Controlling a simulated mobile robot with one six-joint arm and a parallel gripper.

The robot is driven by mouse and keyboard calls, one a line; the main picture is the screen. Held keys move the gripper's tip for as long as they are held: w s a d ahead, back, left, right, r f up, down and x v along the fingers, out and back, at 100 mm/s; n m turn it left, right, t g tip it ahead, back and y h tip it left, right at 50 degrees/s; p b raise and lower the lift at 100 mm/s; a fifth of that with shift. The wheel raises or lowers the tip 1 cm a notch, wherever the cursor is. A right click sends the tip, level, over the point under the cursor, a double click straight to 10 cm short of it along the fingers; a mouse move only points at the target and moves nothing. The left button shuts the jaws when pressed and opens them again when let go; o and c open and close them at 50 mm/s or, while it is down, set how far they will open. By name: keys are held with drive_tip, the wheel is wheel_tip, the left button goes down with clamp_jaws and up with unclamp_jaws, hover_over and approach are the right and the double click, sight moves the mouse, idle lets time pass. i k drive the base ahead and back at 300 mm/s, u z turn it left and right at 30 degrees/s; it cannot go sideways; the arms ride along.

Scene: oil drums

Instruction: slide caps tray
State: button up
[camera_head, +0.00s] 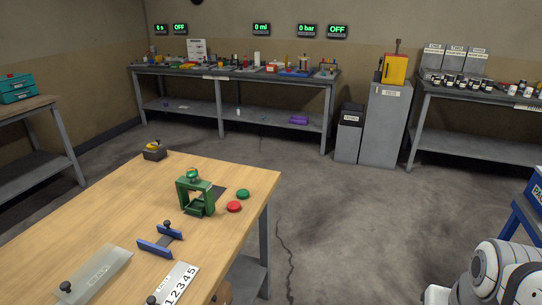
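I cannot pick out a tray of caps for certain. A blue tray-like item (296,72) lies among small things on the far bench, too small to read. On the near wooden table, a red disc (234,207) and a green disc (243,194) lie beside a green press-like frame (190,205); I cannot tell whether they are caps. White and grey links of my arm show at the lower right. My gripper is not in view.
The wooden table (110,210) also bears a blue fixture (155,248), a grey plate (95,275) and a numbered plate (178,286). Bare floor (340,220) lies right of it. A grey cabinet (384,125) and a bench of small cans (462,84) stand behind.

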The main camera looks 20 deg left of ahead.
sight(195, 207)
drive_tip(key=u, duration=0.7)
drive_tip(key=i, duration=1.2)
drive_tip(key=u, duration=0.75)
drive_tip(key=k, duration=0.85)
drive_tip(key=u, duration=0.2)
drive_tip(key=i, duration=0.9)
drive_tip(key=z, duration=0.05)
